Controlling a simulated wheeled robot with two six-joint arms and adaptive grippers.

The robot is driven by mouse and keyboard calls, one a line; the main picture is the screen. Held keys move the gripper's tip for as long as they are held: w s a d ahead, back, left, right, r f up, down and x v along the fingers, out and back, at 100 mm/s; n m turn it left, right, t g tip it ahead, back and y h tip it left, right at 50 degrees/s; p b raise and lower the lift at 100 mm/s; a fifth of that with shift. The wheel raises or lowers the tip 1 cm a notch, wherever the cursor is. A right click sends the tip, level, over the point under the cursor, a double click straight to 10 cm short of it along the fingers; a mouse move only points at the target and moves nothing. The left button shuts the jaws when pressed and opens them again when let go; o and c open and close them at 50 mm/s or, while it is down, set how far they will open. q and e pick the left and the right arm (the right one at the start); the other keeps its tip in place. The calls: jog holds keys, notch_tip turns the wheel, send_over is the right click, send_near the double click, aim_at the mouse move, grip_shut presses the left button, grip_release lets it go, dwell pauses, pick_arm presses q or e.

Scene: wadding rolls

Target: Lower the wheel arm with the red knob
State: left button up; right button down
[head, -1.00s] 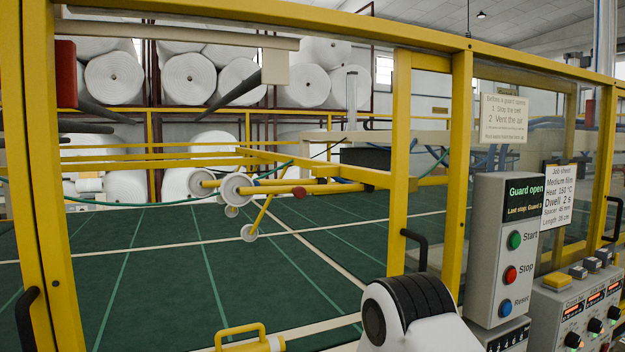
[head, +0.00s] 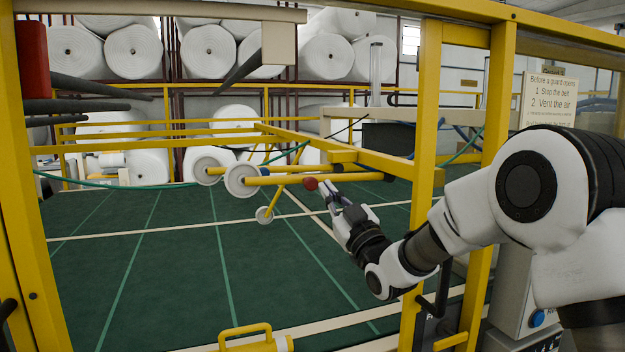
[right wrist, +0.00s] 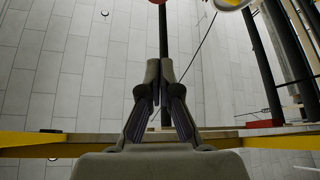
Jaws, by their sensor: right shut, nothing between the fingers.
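The red knob (head: 311,184) sits at the right end of the yellow wheel arm (head: 283,179) in the head view. White wheels (head: 242,180) are at the arm's left end. My right gripper (head: 326,189) reaches through the yellow frame, with its fingertips close beside and just below the knob. In the right wrist view the fingers (right wrist: 160,64) are together with nothing between them, and the red knob (right wrist: 157,2) shows at the top edge, beyond the tips. I cannot tell whether the fingers touch it. My left gripper is not in view.
Yellow guard posts (head: 425,150) stand close to my right arm. A black handle (head: 437,290) is below it. A sign (head: 549,100) hangs at right. The green belt (head: 180,250) lies below the wheel arm. White rolls (head: 133,52) are racked behind.

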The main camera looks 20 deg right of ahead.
jog(key=p+x, duration=0.5)
jog(key=x, duration=0.5)
jog(key=f, duration=0.1)
jog(key=f+p, duration=0.1)
jog(key=d+f, duration=0.1)
jog(key=shift+w+d+f+p, duration=0.1)
jog(key=shift+w+f+p, duration=0.15)
jog(key=shift+f+p, duration=0.1)
